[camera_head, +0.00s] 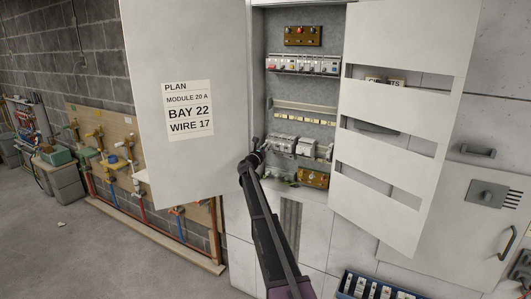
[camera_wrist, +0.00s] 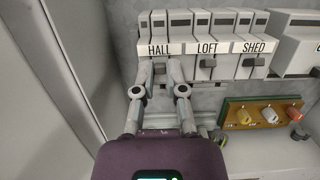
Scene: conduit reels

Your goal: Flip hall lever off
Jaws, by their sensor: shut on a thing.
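My gripper (camera_head: 252,159) reaches into the open cabinet at the left of its lower breaker row. In the wrist view my gripper (camera_wrist: 161,78) is shut just under the HALL label (camera_wrist: 159,49), on the hall lever, which the fingers mostly hide. The hall breaker (camera_wrist: 157,22) is a white module at the left end of the row. Beside it stand the LOFT breaker (camera_wrist: 205,24) and the SHED breaker (camera_wrist: 250,23), their grey levers showing below the labels. I cannot tell the hall lever's position.
The left cabinet door (camera_head: 155,110) carries a plan sheet (camera_head: 188,109) reading BAY 22, WIRE 17. A slotted panel (camera_head: 400,110) stands open at right. A terminal block (camera_wrist: 262,115) with coloured knobs is right of my gripper. An upper breaker row (camera_head: 303,64) sits above.

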